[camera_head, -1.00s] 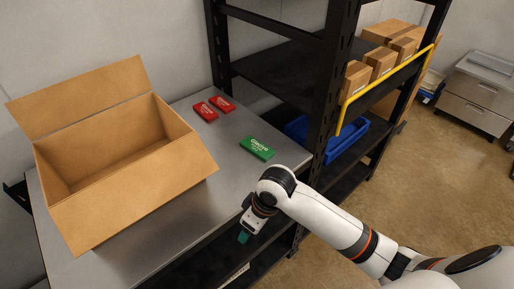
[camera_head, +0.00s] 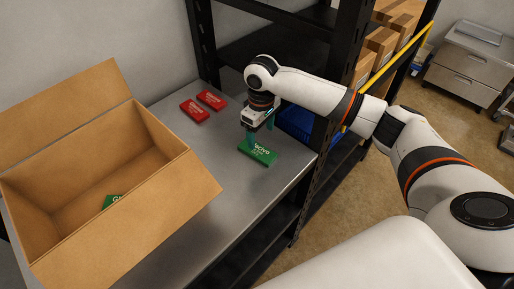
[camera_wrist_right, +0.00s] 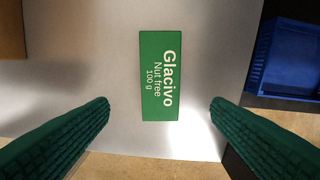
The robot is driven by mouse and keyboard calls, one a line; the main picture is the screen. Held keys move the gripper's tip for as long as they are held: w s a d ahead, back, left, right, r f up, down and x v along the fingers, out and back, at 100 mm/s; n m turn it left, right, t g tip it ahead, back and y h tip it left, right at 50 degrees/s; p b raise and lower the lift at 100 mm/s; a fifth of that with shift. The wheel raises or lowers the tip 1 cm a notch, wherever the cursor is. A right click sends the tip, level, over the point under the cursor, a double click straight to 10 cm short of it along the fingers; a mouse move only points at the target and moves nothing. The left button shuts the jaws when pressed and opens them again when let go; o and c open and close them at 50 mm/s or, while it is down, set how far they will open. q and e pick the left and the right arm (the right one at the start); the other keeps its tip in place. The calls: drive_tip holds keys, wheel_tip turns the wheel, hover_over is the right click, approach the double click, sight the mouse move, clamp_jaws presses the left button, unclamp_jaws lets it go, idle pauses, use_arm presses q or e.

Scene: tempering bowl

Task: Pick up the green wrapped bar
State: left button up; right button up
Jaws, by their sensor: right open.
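The green wrapped bar (camera_head: 259,153) lies flat on the steel table, with white lettering on top. In the right wrist view the bar (camera_wrist_right: 159,76) reads "Glacivo Nut free 100 g" and sits between my two green fingers, apart from both. My right gripper (camera_head: 259,133) is open and empty just above the bar, pointing down; it hides a little of the bar's far side in the head view. A second green bar (camera_head: 110,201) lies inside the open cardboard box, partly hidden by the box's front flap. My left gripper is not in view.
Two red wrapped bars (camera_head: 194,111) lie farther back on the table (camera_head: 200,150). The open cardboard box (camera_head: 150,205) stands on the left. A black shelf post (camera_head: 345,60) and a blue crate (camera_head: 297,121) are close on the right.

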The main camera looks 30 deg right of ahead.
sight(260, 152)
drive_tip(key=shift+w+f, duration=0.25)
drive_tip(key=shift+f, duration=0.85)
wheel_tip(260, 152, down, 3)
drive_tip(key=shift+s+r+p, duration=0.1)
drive_tip(key=shift+r+p, duration=0.1)
drive_tip(key=shift+p, duration=0.65)
wheel_tip(260, 152, down, 2)
drive_tip(key=shift+s+f, duration=0.1)
drive_tip(key=shift+f, duration=0.35)
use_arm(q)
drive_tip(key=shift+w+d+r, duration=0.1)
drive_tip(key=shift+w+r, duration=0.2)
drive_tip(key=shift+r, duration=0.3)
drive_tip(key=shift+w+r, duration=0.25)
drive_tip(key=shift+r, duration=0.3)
use_arm(e)
drive_tip(key=c, duration=1.1)
